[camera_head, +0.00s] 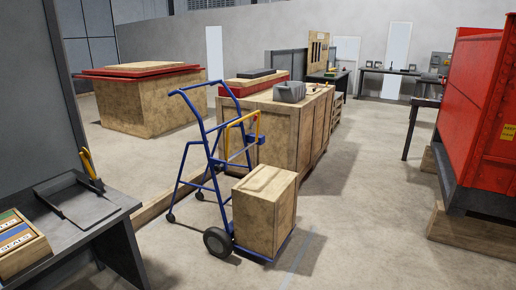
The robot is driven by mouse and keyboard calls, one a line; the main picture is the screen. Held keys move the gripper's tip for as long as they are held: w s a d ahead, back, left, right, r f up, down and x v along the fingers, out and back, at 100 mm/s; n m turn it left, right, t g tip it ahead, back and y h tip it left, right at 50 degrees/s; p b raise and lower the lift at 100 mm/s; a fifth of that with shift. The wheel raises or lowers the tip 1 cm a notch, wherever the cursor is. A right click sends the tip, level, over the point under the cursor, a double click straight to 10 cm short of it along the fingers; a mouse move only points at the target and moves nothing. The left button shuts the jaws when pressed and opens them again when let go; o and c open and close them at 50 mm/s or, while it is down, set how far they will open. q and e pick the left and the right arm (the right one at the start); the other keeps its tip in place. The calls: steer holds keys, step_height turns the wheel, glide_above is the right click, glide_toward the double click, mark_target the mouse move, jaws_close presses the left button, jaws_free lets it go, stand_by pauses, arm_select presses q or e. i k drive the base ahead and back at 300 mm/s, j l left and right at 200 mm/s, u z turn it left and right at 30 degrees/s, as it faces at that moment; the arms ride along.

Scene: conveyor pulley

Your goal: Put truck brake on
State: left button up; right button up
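A blue hand truck (209,150) stands upright on the floor left of centre. A wooden box (265,210) rests on its toe plate. A black wheel (217,241) touches the floor, and smaller casters stand behind. A yellow-orange bar (242,122) is fixed across the truck's frame, raised at about the height of the crate behind; I cannot tell whether it is the brake or how the brake is set. Neither of my grippers shows in the head view.
A large wooden crate (312,125) stands just behind the truck. A dark table (80,215) with a seals box (20,245) is at the left front. A red machine (475,105) on wooden blocks stands at the right. The floor between truck and machine is clear.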

mark_target(256, 117)
steer(key=i, duration=2.25)
steer(key=i+l+z, duration=0.4)
steer(key=l, duration=0.35)
steer(key=i+l+z, duration=0.35)
steer(key=i+l, duration=0.25)
steer(key=i+l+z, duration=0.4)
steer(key=i, duration=0.35)
steer(key=i+u, duration=0.5)
steer(key=i+l+u, duration=0.25)
steer(key=i+u, duration=0.25)
steer(key=i+l+u, duration=0.45)
steer(key=k+j, duration=0.05)
steer(key=j, duration=0.05)
